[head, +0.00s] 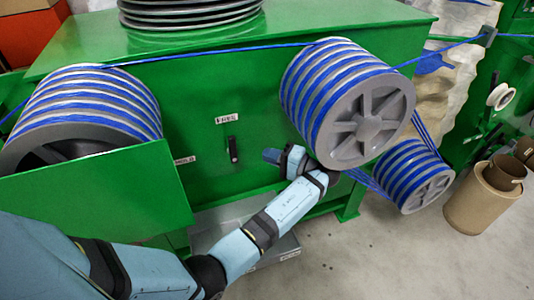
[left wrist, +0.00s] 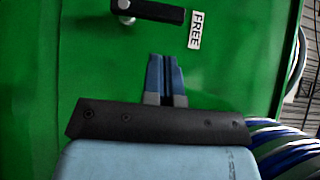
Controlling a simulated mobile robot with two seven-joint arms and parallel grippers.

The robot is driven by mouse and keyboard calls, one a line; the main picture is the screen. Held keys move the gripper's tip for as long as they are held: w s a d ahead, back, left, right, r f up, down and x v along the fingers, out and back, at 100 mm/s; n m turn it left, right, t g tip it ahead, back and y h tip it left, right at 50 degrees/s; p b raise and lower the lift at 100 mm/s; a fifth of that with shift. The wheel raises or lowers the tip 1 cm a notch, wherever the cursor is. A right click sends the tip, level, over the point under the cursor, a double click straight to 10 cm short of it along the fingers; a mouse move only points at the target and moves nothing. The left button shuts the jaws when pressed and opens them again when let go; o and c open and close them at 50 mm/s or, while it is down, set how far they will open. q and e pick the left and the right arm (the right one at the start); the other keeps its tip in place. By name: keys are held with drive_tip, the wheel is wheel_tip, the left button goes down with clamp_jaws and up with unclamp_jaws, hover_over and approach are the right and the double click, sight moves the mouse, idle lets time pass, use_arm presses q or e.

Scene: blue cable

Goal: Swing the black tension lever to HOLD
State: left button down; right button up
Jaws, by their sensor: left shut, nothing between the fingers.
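The black tension lever (head: 233,149) is on the green machine panel and stands upright, pointing at the FREE label (head: 227,118) above it. The HOLD label (head: 185,160) is to the left of the lever. In the left wrist view the lever (left wrist: 155,11) crosses the top, its free end near the FREE label (left wrist: 195,30). My left gripper (head: 271,155) is to the right of the lever in the head view, apart from it. Its blue fingers (left wrist: 165,62) are shut and empty, below the lever in the wrist view. My right gripper is not in view.
Grooved drums with blue cable (head: 348,103) stand right of the panel, above my left wrist. Another drum (head: 85,105) stands at left behind a green plate (head: 110,195). Brown cylinders (head: 475,205) stand on the floor at right. The panel around the lever is clear.

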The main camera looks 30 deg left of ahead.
sight(232, 147)
use_arm(q)
drive_tip(key=a, duration=0.7)
drive_tip(key=shift+s+a, duration=0.3)
drive_tip(key=shift+a, duration=0.05)
drive_tip(key=shift+a, duration=0.1)
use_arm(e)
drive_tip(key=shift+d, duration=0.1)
